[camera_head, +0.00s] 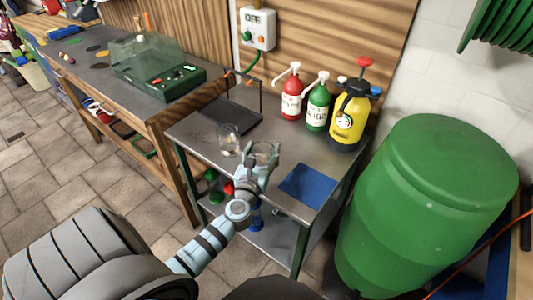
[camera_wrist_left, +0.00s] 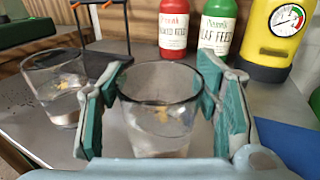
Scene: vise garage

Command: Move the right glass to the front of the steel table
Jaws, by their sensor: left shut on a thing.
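The right glass (camera_wrist_left: 160,110) is clear and upright between the green finger pads of my left gripper (camera_wrist_left: 163,105), which is shut on it. In the head view the right glass (camera_head: 263,153) shows above my left gripper (camera_head: 258,168), partly hidden by the fingers. The other glass (camera_head: 229,139) stands upright to its left on the steel table (camera_head: 200,140); it also shows at the left of the wrist view (camera_wrist_left: 58,85). I cannot tell whether the held glass touches the table. My right gripper is not in view.
A blue mat (camera_head: 308,185) lies at the table's right front. A red bottle (camera_head: 292,98), a green bottle (camera_head: 318,108) and a yellow sprayer (camera_head: 349,115) stand at the back. A dark tray (camera_head: 231,115) lies behind the glasses. A large green barrel (camera_head: 425,205) stands at right.

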